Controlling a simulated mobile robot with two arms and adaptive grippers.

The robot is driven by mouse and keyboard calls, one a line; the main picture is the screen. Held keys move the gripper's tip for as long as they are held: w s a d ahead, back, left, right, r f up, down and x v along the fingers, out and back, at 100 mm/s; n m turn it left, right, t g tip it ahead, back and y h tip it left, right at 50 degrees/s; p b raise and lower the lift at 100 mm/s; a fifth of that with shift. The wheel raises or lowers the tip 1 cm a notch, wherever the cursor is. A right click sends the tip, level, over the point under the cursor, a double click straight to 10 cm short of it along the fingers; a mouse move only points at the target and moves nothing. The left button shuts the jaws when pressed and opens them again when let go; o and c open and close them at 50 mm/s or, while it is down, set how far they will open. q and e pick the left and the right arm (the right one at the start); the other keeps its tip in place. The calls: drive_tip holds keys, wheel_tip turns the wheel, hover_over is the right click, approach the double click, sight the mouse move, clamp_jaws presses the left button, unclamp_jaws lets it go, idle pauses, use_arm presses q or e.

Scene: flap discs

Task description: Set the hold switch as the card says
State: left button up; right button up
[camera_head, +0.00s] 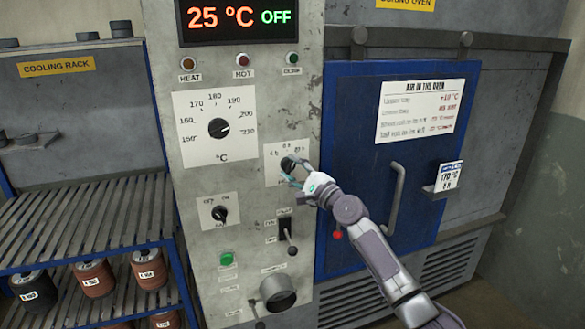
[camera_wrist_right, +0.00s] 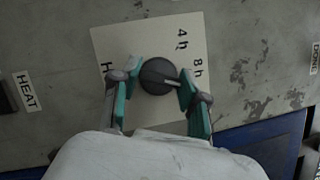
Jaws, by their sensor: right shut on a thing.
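The hold switch is a dark round knob (camera_wrist_right: 157,75) on a pale plate (camera_head: 272,172) on the grey control panel. In the wrist view, 4 h and 8 h show on the plate; a finger covers the area beside 8 h. The knob's light pointer line appears to point a little past 8 h, on the side away from 4 h. My right gripper (camera_head: 292,176) is at the knob, with its fingers (camera_wrist_right: 157,90) on either side, shut on it. The small card (camera_head: 447,177) on the oven door reads 170 °C, with an hour figure too small to read surely.
The temperature dial (camera_head: 219,128) is up and left of the hold switch. A smaller rotary switch (camera_head: 219,213) and a lever switch (camera_head: 287,238) are below. The display (camera_head: 238,18) reads 25 °C OFF. The oven door handle (camera_head: 396,198) stands right, near my right arm.

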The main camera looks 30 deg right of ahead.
drive_tip(key=n+g+p, duration=0.1)
drive_tip(key=n, duration=0.2)
drive_tip(key=shift+r+n+p, duration=0.15)
drive_tip(key=shift+n+p, duration=0.2)
drive_tip(key=shift+n, duration=0.05)
drive_tip(key=n+g+p, duration=0.1)
drive_tip(key=n+p, duration=0.1)
drive_tip(key=shift+r+n, duration=0.1)
drive_tip(key=shift+n, duration=0.2)
drive_tip(key=n+g+p, duration=0.2)
drive_tip(key=n+p, duration=0.2)
drive_tip(key=shift+h+p, duration=0.35)
drive_tip(key=shift+h, duration=0.05)
drive_tip(key=shift+n+g+h+p, duration=0.4)
drive_tip(key=shift+n+p, duration=0.6)
drive_tip(key=shift+p, duration=0.1)
drive_tip(key=shift+f, duration=0.2)
drive_tip(key=o, duration=1.1)
drive_tip(key=shift+o, duration=0.2)
drive_tip(key=shift+s+r, duration=0.1)
drive_tip(key=v, duration=1.1)
drive_tip(key=shift+s, duration=0.4)
